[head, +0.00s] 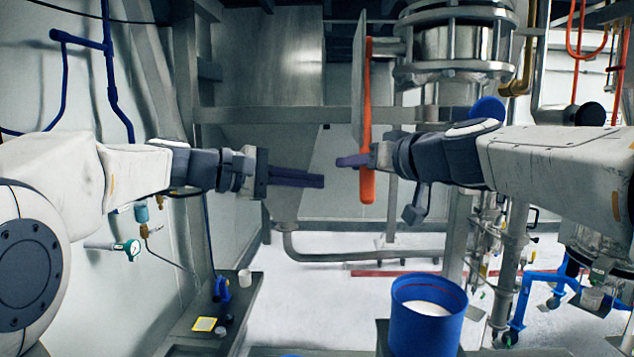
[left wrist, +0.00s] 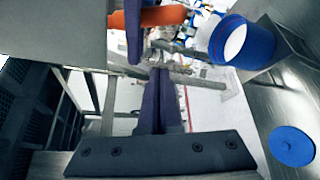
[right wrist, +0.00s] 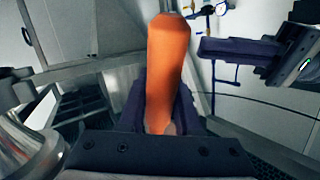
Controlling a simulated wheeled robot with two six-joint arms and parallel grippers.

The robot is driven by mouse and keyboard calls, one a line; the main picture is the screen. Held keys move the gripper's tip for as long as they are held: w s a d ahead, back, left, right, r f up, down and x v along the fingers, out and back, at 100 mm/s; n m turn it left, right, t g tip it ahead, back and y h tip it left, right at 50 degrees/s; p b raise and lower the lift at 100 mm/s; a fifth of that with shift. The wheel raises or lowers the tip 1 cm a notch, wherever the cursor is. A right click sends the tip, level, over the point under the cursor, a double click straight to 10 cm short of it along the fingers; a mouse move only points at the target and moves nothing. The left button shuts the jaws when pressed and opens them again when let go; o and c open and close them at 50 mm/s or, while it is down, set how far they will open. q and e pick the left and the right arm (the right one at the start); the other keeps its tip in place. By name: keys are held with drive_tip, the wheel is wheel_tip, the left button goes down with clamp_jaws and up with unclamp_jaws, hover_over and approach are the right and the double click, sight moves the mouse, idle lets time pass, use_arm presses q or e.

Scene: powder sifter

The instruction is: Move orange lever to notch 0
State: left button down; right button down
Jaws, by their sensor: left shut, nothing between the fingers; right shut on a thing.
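The orange lever (head: 367,125) hangs upright near the middle of the head view, beside a thin metal plate (head: 358,75) seen nearly edge-on. My right gripper (head: 352,161) is shut on the lever's lower part. In the right wrist view the orange lever (right wrist: 167,70) stands between the two dark fingers. My left gripper (head: 322,180) is shut and empty, to the left of the lever and apart from it. Its fingers (left wrist: 160,100) lie together in the left wrist view, where part of the orange lever (left wrist: 160,16) shows at the top. I cannot read any notch marks.
A blue bucket (head: 428,316) with white powder stands below, right of centre. A dark bench (head: 190,330) with small items is at the lower left. Metal pipes and a cylindrical vessel (head: 455,45) fill the upper right. The space between the grippers is clear.

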use_arm(q)
drive_tip(key=d, duration=0.7)
drive_tip(key=shift+d, duration=0.15)
drive_tip(key=shift+s, duration=0.15)
drive_tip(key=shift+s+r, duration=0.4)
drive_tip(key=shift+s, duration=0.35)
use_arm(e)
drive_tip(key=c, duration=0.6)
unclamp_jaws()
drive_tip(key=shift+w, duration=0.1)
use_arm(q)
drive_tip(key=shift+d, duration=0.1)
